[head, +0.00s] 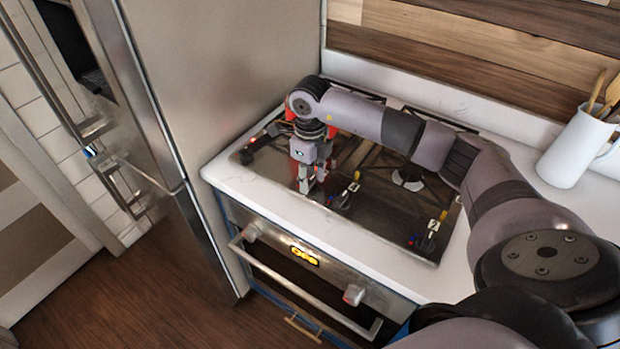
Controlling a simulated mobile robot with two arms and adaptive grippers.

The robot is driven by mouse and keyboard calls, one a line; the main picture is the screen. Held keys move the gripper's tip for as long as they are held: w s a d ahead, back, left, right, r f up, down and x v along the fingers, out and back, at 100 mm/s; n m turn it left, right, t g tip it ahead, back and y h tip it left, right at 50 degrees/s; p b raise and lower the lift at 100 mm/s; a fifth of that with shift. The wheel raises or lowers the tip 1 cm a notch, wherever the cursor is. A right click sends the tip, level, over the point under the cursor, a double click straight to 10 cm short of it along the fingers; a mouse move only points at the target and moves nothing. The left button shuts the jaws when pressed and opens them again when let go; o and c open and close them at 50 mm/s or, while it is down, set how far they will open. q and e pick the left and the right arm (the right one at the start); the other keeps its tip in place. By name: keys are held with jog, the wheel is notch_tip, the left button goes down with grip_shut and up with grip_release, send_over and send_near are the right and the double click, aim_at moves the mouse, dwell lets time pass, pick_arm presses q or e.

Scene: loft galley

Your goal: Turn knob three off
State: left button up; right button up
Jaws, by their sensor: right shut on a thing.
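The black cooktop (385,215) is set in the white counter, with small dark knobs along its front edge. One knob (428,243) is at the right front beside a white number tag, another knob (343,201) is near the middle, and a dark knob (246,156) is at the left. My right gripper (310,184) points down at the front of the cooktop, left of the middle knob. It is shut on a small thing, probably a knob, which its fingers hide. I cannot read which number it has. A red glow shows on the burner behind the gripper. My left gripper is out of view.
An oven with a bar handle (290,285) and two front knobs is below the cooktop. A tall steel fridge (215,70) stands close on the left. A white jug (572,150) with wooden utensils stands at the right on the counter. My right arm crosses above the cooktop.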

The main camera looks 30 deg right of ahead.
aim_at(310, 180)
jog(key=shift+m, duration=0.3)
jog(key=o, duration=1.2)
jog(key=shift+c, duration=0.2)
notch_tip(310, 180, up, 12)
dwell(0.4)
